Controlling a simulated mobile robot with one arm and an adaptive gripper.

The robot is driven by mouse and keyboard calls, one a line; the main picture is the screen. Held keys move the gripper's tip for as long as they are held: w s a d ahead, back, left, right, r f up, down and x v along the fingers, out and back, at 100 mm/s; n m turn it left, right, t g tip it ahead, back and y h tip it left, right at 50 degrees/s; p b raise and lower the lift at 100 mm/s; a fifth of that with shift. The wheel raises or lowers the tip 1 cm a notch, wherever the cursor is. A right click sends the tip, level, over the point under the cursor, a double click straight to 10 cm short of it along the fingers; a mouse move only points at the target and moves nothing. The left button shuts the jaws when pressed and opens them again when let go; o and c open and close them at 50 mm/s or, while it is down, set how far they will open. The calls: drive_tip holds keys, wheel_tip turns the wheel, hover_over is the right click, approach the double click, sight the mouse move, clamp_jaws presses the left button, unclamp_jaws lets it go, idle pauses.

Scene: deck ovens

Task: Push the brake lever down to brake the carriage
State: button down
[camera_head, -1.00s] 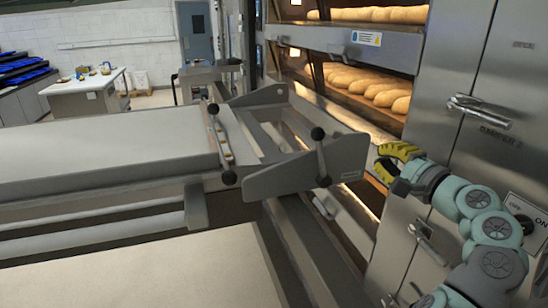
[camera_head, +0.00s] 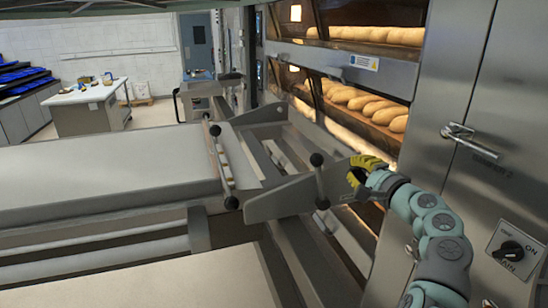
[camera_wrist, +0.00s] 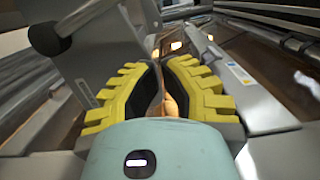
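The lever nearest my gripper is a dark rod with a black ball at each end (camera_head: 319,182), on the outer side of the carriage's grey end plate (camera_head: 280,201). It stands nearly upright, its lower end a little to the right. A similar lever (camera_head: 222,165) is on the left, leaning. I cannot tell which is the brake. My yellow-fingered gripper (camera_head: 362,172) is just right of the nearer lever, apart from it. In the wrist view, my gripper (camera_wrist: 160,63) has a narrow gap between its fingers and holds nothing. A black lever ball (camera_wrist: 48,38) shows at upper left.
Ovens with loaves (camera_head: 375,105) stand behind the carriage. A steel panel with a handle (camera_head: 458,131) and rotary switch (camera_head: 512,250) is at the right, close to my arm. The carriage's flat loading deck (camera_head: 100,175) fills the left. A white worktable (camera_head: 90,105) is far off.

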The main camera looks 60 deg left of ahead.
sight(320, 183)
drive_tip(key=a+p, duration=0.1)
drive_tip(key=s+a+p, duration=0.2)
drive_tip(key=shift+s+a+r, duration=0.25)
drive_tip(key=shift+a, duration=0.05)
drive_tip(key=shift+s+a+f+p, duration=0.1)
drive_tip(key=shift+s+a+p, duration=0.1)
drive_tip(key=shift+s+p, duration=0.35)
drive_tip(key=shift+s+a+n+b, duration=0.1)
drive_tip(key=shift+s+n+b, duration=0.25)
drive_tip(key=shift+n, duration=0.05)
